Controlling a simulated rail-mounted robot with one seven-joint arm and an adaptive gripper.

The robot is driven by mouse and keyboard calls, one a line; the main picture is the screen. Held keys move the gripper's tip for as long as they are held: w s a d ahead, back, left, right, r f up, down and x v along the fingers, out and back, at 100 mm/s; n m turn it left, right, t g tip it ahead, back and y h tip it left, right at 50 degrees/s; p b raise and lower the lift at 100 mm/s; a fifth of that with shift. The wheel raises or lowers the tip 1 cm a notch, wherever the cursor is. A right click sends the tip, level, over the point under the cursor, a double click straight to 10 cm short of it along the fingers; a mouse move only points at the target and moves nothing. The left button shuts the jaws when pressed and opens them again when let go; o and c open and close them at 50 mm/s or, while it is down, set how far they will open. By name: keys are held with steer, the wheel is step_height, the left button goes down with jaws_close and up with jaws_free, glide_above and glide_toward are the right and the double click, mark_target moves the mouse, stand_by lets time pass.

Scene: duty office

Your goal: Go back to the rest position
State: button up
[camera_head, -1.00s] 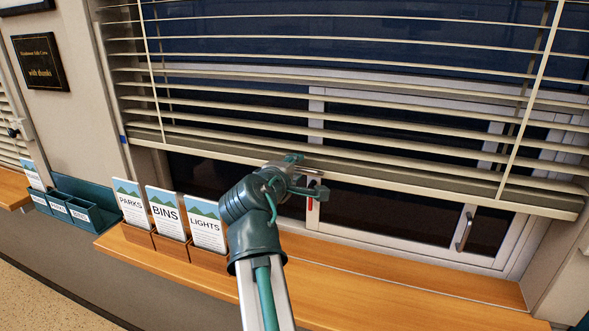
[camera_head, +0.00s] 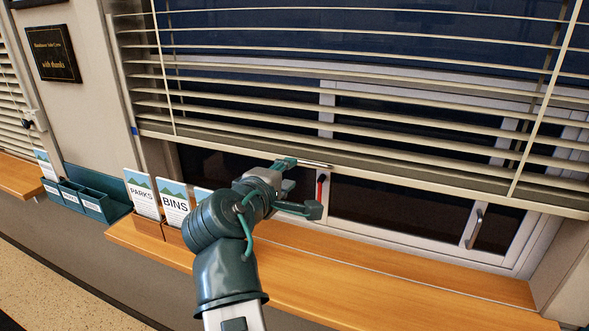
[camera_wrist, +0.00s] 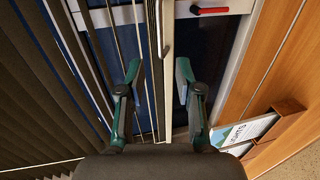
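My gripper (camera_head: 303,187) is in front of the window, just below the bottom rail of the blind (camera_head: 430,183), in the head view. In the wrist view my gripper (camera_wrist: 158,80) has its two teal-tipped fingers apart. Nothing is clasped between them. The pale bottom rail (camera_wrist: 167,45) shows in the gap, seemingly beyond the fingers. My arm reaches up from the lower middle of the head view and hides most of the third sign.
A wooden sill (camera_head: 370,285) runs under the window, with a PARKS sign (camera_head: 142,195) and a BINS sign (camera_head: 173,203) at its left. A red window handle (camera_head: 320,190) is close to my gripper. Teal trays (camera_head: 88,203) stand farther left. The sill right of my arm is clear.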

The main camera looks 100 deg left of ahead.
steer(key=shift+s+d+r, duration=0.15)
steer(key=shift+s+d, duration=0.05)
steer(key=shift+d, duration=0.45)
steer(key=shift+w, duration=0.1)
